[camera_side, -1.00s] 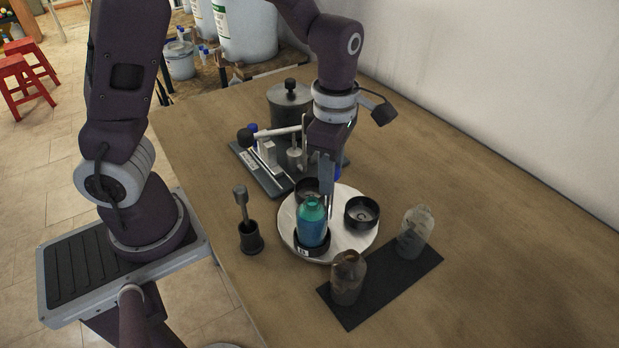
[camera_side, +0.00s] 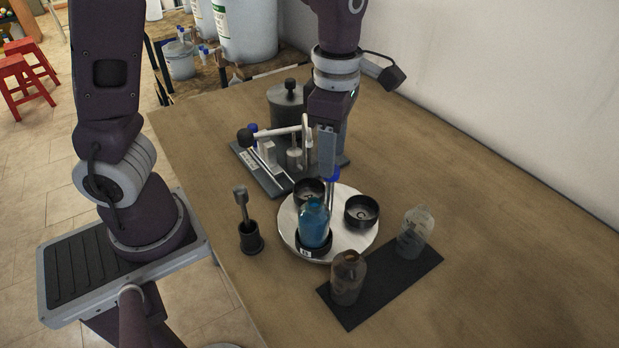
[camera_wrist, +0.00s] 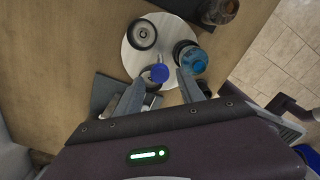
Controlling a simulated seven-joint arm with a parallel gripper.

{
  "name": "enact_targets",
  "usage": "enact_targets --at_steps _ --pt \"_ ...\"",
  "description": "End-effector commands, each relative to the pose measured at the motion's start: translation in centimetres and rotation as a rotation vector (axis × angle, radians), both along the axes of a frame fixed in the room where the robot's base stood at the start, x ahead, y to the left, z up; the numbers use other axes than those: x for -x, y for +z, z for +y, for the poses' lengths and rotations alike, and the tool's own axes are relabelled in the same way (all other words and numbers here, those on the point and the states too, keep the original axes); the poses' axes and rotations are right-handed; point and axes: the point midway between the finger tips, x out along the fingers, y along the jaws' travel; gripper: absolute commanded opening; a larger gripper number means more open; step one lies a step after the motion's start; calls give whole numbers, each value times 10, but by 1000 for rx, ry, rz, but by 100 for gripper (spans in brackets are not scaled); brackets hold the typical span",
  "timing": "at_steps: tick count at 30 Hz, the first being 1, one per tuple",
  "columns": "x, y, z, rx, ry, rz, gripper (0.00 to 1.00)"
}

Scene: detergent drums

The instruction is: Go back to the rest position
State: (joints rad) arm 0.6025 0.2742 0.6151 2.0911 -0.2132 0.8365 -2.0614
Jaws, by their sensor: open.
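My gripper (camera_side: 327,155) is raised above the round white turntable (camera_side: 352,235) and is open and empty. In the wrist view its fingers (camera_wrist: 160,92) are spread apart, and a blue knob (camera_wrist: 159,73) shows between them. In the side view the knob (camera_side: 333,176) tops a post at the turntable, just below the fingers. A blue bottle (camera_side: 314,222) stands upright in the front dark cup on the turntable; it also shows in the wrist view (camera_wrist: 194,60). Two other dark cups, one at the back (camera_side: 309,190) and one at the right (camera_side: 361,212), sit on the turntable.
A brown bottle (camera_side: 348,277) and a clear greyish bottle (camera_side: 415,232) stand on a dark mat (camera_side: 385,285) at front right. A holder with an upright tool (camera_side: 249,235) stands left. A dark-based apparatus (camera_side: 262,170) and lidded pot (camera_side: 287,108) are behind. The table's right side is clear.

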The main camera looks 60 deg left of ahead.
Motion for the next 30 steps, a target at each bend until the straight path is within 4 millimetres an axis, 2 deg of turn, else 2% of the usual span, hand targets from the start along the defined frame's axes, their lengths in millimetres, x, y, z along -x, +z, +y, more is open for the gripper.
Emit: enact_targets --at_steps 5,13,16,17,20,21,24,27,30 --pt "-1 17 0 0 0 -2 45" --pt "0 19 0 -1 -1 -1 45" --pt "7 29 2 27 -99 -19 45" --pt "12 35 3 45 -174 -35 45" --pt "42 66 8 85 -581 -144 45" --pt "58 79 11 72 -784 -203 45" --pt "97 99 17 -53 -1278 -327 45" --pt "128 106 23 -250 -1687 -367 45" --pt "148 104 27 -423 -1965 -331 45"
